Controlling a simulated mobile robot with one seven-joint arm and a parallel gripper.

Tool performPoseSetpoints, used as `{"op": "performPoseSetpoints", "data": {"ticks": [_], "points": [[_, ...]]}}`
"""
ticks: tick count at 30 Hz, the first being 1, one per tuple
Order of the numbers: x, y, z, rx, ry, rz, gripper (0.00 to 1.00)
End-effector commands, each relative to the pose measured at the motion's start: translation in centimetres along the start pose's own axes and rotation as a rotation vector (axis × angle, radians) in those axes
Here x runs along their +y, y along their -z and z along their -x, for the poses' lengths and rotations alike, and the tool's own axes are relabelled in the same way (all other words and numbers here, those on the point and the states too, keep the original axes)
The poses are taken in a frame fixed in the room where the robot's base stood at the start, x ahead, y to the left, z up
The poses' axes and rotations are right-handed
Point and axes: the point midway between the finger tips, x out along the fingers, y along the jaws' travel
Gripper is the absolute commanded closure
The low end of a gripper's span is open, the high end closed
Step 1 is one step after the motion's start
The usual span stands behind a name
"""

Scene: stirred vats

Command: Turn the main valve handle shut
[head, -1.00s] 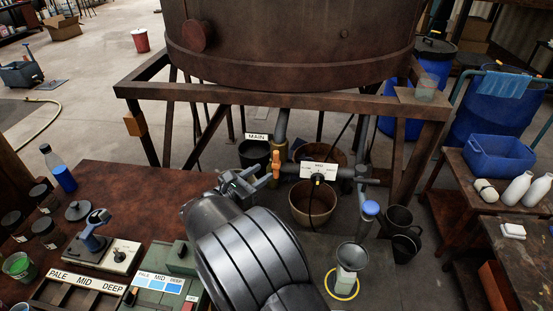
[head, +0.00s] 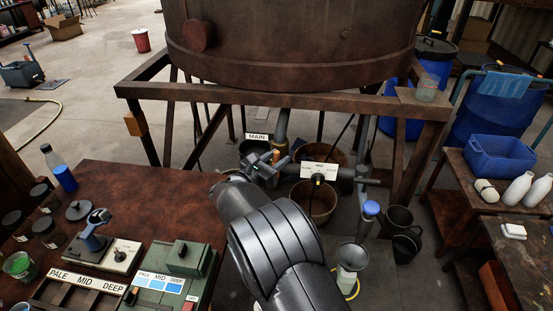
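The main valve sits on the vertical pipe (head: 281,123) under the vat, beside a white MAIN label (head: 257,137). An orange-brown valve part (head: 281,150) shows just above and behind my gripper. The orange handle is mostly or wholly hidden behind my gripper. My gripper (head: 268,165) is at the valve, overlapping the handle's place in the picture. I cannot tell whether the fingers touch the handle or are closed around it.
A rusty vat (head: 300,45) stands on a brown frame (head: 300,101) above the valve. A white-plated valve (head: 319,171) is right of my gripper. A funnel (head: 353,257) stands below right. A brown table (head: 140,190) with control boxes is at the left.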

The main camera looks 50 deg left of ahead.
Motion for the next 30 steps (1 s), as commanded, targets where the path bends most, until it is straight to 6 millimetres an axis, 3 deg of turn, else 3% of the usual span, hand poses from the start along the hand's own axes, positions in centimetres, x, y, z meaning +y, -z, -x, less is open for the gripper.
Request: {"op": "performPoseSetpoints", "data": {"ticks": [6, 19, 30], "points": [[0.0, -0.02, -0.02, 0.0, 0.0, 0.0, 0.65], [-0.01, -0.04, -0.01, 0.0, 0.0, -0.001, 1.0], [-0.08, -0.14, -0.07, 0.021, 0.0, -0.034, 1.0]]}}
